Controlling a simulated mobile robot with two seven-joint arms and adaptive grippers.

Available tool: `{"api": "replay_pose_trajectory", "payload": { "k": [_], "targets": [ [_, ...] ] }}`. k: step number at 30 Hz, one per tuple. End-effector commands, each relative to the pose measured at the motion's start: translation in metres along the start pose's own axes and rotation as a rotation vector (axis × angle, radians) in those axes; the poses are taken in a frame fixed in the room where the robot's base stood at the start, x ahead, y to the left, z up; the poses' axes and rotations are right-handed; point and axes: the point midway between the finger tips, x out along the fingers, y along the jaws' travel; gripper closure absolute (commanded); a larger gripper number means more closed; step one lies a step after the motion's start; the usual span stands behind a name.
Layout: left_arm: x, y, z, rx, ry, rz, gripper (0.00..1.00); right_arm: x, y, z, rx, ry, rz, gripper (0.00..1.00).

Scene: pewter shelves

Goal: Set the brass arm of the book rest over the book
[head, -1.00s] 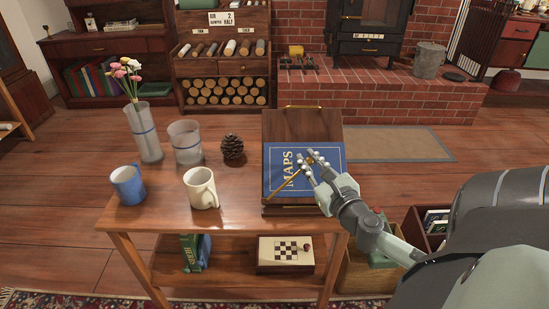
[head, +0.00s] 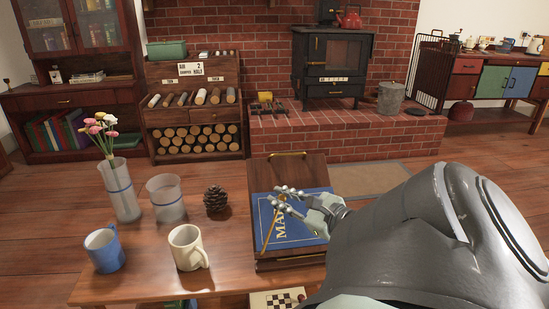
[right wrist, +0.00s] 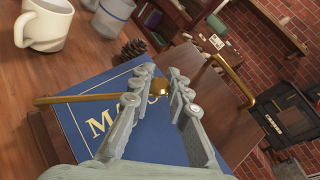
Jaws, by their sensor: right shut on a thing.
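The book rest (head: 262,170) is a dark wooden slanted stand on the table's right side. The blue book (head: 310,228), lettered MAPS, lies on it. The brass arm (head: 266,231) runs from the rest's lower left up over the book's left part; it also crosses the right wrist view (right wrist: 85,98). My right gripper (head: 276,195) is shut on the brass arm's knobbed end, between its fingers (right wrist: 160,84) above the book. I cannot tell whether the arm touches the cover. My left gripper is out of view.
A cream mug (head: 185,248), a blue mug (head: 102,252), a pine cone (head: 215,199), a glass vase (head: 165,200) and a flower vase (head: 120,190) stand left of the rest. A brass rail (head: 288,154) tops the rest. My right arm hides the table's right side.

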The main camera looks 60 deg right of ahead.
Motion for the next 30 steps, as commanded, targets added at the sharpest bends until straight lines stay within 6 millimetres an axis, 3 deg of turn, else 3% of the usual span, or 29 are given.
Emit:
{"api": "replay_pose_trajectory", "payload": {
  "k": [13,14,19,30],
  "targets": [
    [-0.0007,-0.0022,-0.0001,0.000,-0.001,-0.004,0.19,-0.0019,0.0003,-0.0009,-0.005,0.003,0.003,1.00],
    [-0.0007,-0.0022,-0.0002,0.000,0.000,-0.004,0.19,-0.0019,0.0003,-0.0008,-0.005,0.003,0.003,0.81],
    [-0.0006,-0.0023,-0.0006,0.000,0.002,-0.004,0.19,-0.0019,0.0001,-0.0008,-0.005,0.003,0.003,0.61],
    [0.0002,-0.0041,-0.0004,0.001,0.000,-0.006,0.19,-0.0072,-0.0004,-0.0013,-0.003,0.004,0.000,0.61]
  ]
}}
